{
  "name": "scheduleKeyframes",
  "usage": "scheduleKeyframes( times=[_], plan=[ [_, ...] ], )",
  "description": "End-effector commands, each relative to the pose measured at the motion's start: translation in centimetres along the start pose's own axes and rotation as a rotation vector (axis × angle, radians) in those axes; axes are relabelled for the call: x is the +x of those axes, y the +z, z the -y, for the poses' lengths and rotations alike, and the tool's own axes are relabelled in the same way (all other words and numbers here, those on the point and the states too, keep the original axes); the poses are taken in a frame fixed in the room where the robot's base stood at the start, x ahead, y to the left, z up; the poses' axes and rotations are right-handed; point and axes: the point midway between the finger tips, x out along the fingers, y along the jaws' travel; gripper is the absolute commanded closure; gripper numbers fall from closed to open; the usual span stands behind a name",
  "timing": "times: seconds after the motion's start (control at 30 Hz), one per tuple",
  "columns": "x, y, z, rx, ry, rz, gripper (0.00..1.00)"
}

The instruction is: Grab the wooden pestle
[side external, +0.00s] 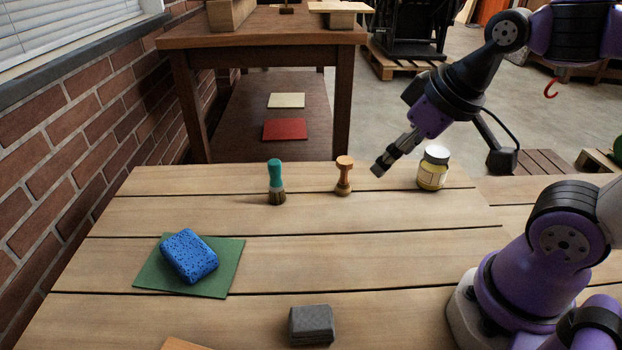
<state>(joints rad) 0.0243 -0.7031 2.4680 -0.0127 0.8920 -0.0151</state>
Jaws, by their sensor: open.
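The wooden pestle (344,176) stands upright near the far edge of the plank table, with a broad round top and a narrower waist. My gripper (378,169) is open and empty, just to the right of the pestle in the picture. It tilts down toward the lower left, and a small gap shows between it and the pestle. How far apart they are in depth I cannot tell from this one view.
A teal-handled brush (276,183) stands left of the pestle. A yellow-labelled jar (433,168) stands right of my gripper. A blue sponge (189,255) lies on a green mat (222,274) at left. A grey block (311,325) sits in front. The table's middle is clear.

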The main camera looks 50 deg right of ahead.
Motion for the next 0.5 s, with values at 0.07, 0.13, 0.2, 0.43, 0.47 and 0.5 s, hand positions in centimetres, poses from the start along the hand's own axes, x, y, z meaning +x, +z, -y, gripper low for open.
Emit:
scheduleKeyframes(
  times=[0.07, 0.13, 0.2, 0.43, 0.47, 0.5],
  plan=[
    [0.6, -1.4, -0.8, 0.003, 0.007, 0.02, 0.21],
    [1.5, -3.1, -1.9, 0.002, 0.011, 0.041, 0.21],
    [2.7, -4.8, -3.4, 0.001, 0.012, 0.058, 0.21],
    [6.5, -8.0, -7.8, 0.001, -0.001, 0.088, 0.21],
    [6.9, -8.1, -8.1, 0.001, -0.003, 0.091, 0.21],
    [7.3, -8.2, -8.4, 0.001, -0.004, 0.093, 0.21]
  ],
)
